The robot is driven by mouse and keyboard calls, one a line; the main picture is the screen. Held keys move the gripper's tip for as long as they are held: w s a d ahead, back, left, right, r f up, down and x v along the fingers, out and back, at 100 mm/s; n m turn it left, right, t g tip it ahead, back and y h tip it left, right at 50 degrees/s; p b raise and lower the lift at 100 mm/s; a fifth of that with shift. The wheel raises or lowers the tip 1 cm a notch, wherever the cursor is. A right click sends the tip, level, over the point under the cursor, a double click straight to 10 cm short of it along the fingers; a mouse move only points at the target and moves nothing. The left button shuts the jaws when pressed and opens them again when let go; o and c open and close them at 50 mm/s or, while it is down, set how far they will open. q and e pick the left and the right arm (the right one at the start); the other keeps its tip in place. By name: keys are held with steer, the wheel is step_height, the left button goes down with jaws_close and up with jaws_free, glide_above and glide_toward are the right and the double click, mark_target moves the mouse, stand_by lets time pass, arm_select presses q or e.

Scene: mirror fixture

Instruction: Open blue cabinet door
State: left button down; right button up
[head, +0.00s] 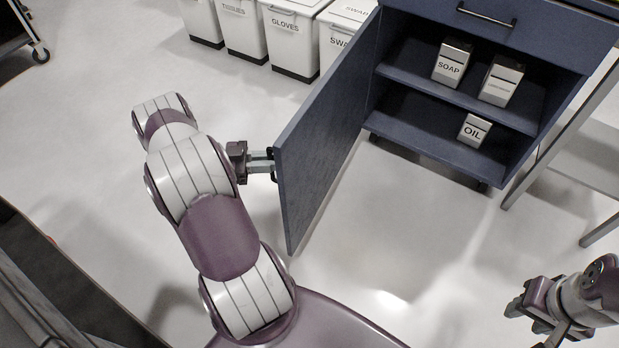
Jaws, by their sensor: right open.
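The blue cabinet (455,145) stands at the upper right with its inside showing. Its blue door (325,130) hangs from the left side and is swung wide open toward me. My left gripper (265,164) is at the door's outer face near its free edge. Its fingertips and the door handle are partly hidden there, so I cannot tell whether it is shut on the handle. My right gripper (526,314) is at the lower right, open and empty, well away from the door.
Boxes labelled SOAP (452,62) and OIL (475,130) stand on the shelves. A drawer handle (487,14) is above them. White bins (290,35) line the back left. A grey table (585,150) stands right of the cabinet. The floor before the cabinet is clear.

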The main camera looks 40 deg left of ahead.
arm_select(q)
steer(key=shift+s+a+b, duration=0.2)
steer(key=shift+a+b, duration=0.45)
steer(key=shift+a, duration=1.85)
steer(key=c, duration=1.3)
jaws_free()
steer(key=shift+c, duration=0.2)
steer(key=p+v, duration=0.1)
steer(key=v, duration=0.6)
steer(key=shift+s+a, duration=0.2)
steer(key=shift+a, duration=0.05)
